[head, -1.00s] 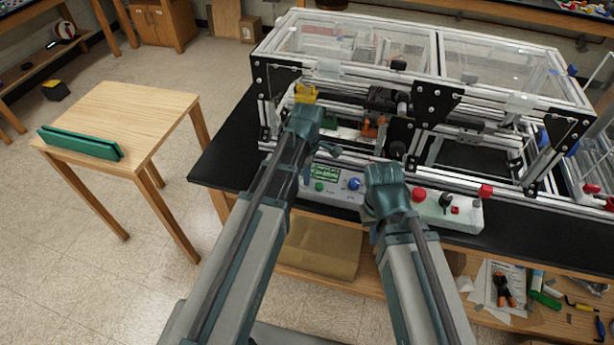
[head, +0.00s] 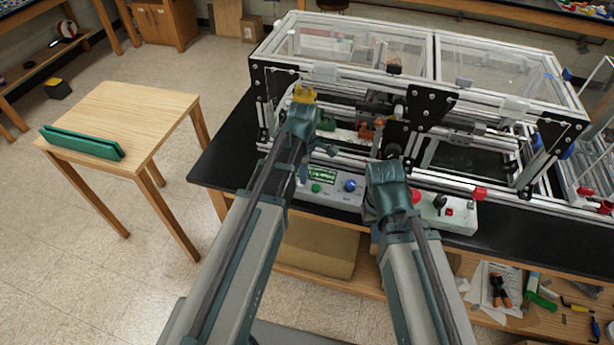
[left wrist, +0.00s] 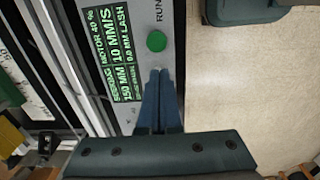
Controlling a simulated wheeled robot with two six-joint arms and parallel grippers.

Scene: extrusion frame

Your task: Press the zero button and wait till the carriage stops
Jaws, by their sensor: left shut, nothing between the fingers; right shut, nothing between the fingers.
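The grey control panel (head: 330,194) sits at the front edge of the black bench. It has a lit green display (head: 321,175), a green button (head: 316,188) and a blue knob-like button (head: 350,186). In the left wrist view the green button (left wrist: 156,41) has the label RUN beside it, and the display (left wrist: 117,52) shows lines of text. No zero label is legible. My left gripper (left wrist: 160,72) is shut and empty, its tips over the panel close to the green button; contact cannot be told. My right gripper (head: 374,235) is mostly hidden by its own arm. The carriage (head: 368,128) is partly hidden inside the frame.
The aluminium extrusion frame (head: 340,73) with clear covers stands behind the panel. A white box with red buttons (head: 440,207) is to the right. A wooden table (head: 140,105) with a green part (head: 82,143) stands left.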

